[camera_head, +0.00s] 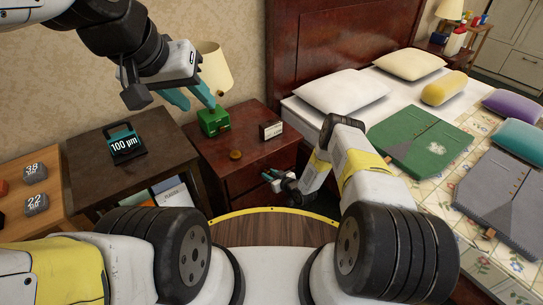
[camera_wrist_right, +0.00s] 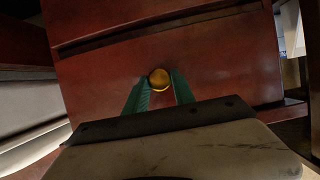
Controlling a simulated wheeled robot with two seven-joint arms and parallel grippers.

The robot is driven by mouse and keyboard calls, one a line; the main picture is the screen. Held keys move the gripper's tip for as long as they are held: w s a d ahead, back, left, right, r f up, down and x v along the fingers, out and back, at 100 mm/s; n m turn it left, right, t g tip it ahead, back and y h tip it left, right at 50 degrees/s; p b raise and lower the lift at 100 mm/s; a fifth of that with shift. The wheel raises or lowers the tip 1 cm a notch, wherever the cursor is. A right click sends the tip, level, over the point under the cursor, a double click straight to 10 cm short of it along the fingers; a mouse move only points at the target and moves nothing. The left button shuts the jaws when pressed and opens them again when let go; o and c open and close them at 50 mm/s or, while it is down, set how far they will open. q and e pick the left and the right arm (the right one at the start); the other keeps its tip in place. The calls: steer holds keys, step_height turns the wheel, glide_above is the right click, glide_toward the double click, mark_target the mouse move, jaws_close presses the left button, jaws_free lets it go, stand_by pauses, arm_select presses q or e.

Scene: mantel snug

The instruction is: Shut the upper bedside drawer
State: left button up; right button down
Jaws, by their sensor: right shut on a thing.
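The bedside cabinet (camera_head: 262,150) is dark reddish wood and stands left of the bed. Its drawer front (camera_wrist_right: 215,60) fills much of the right wrist view, with a dark gap along its upper edge. A round brass knob (camera_wrist_right: 159,79) sits on that front, between the teal fingers of my right gripper (camera_wrist_right: 160,92), which is shut on it. In the head view my right gripper (camera_head: 275,181) is at the cabinet's front, below the top edge. How far the drawer stands out is hard to tell. My left gripper (camera_head: 199,106) is open and empty above the cabinet's left side.
A dark table (camera_head: 95,165) stands left. The bed (camera_head: 300,108) closes off the right side.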

steer(key=c, duration=1.1)
jaws_free()
steer(key=shift+w+a+r, duration=0.1)
steer(key=shift+w, duration=0.1)
steer(key=v, duration=0.8)
